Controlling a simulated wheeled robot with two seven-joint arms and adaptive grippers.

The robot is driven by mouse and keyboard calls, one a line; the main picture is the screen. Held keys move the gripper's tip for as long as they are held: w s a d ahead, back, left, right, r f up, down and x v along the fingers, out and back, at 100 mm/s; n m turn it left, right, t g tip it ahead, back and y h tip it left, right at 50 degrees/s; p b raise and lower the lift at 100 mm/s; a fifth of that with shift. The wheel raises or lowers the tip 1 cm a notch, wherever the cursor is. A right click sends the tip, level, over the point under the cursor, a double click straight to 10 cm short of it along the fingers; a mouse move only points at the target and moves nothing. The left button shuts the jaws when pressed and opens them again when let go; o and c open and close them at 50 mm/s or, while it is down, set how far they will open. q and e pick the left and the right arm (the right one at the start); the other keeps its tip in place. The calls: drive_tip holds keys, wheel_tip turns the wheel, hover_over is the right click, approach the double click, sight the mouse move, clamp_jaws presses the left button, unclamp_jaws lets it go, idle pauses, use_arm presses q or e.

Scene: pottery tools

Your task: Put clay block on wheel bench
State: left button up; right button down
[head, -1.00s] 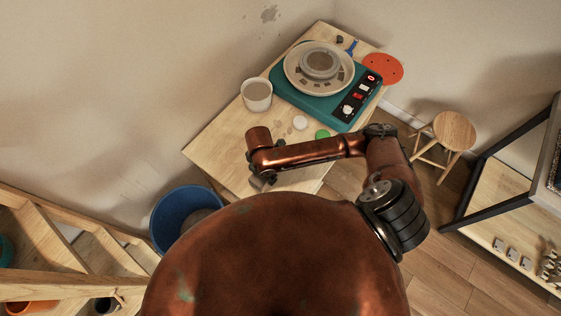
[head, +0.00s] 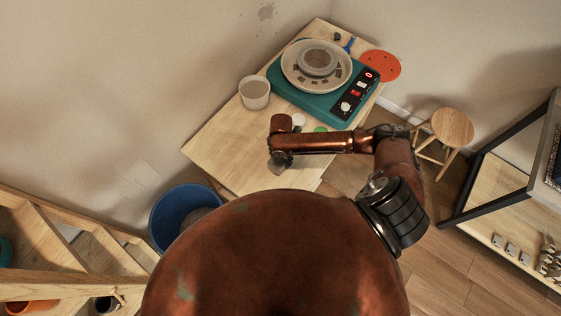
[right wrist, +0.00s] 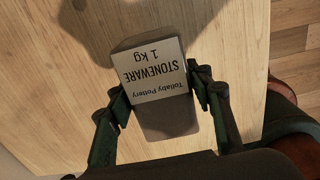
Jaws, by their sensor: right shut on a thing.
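The clay block (right wrist: 154,68) is a grey block with a pale label reading "Tollaby Pottery STONEWARE 1 kg". My right gripper (right wrist: 161,88) is shut on it, one finger at each side. In the head view the grey block (head: 278,167) shows small below my right wrist, over the near part of the wheel bench. The wheel bench (head: 222,148) is a pale wooden table. I cannot tell whether the block touches the bench top. My left gripper is not in view.
A teal pottery wheel (head: 301,98) stands at the bench's far end. A cup (head: 255,92), a blue-handled tool (head: 350,45), a white disc (head: 298,119) and a green disc (head: 320,129) lie near it. The bench's left part is clear. A blue bucket (head: 171,221) stands below.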

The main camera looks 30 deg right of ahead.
drive_tip(key=shift+a+f, duration=0.1)
drive_tip(key=shift+f, duration=1.1)
drive_tip(key=shift+f, duration=0.1)
drive_tip(key=c, duration=1)
unclamp_jaws()
drive_tip(key=shift+f, duration=0.1)
drive_tip(key=shift+o, duration=0.2)
wheel_tip(320, 180, up, 12)
drive_tip(key=shift+s+r+p, duration=0.1)
drive_tip(key=shift+r+p, duration=0.05)
drive_tip(key=shift+p, duration=0.15)
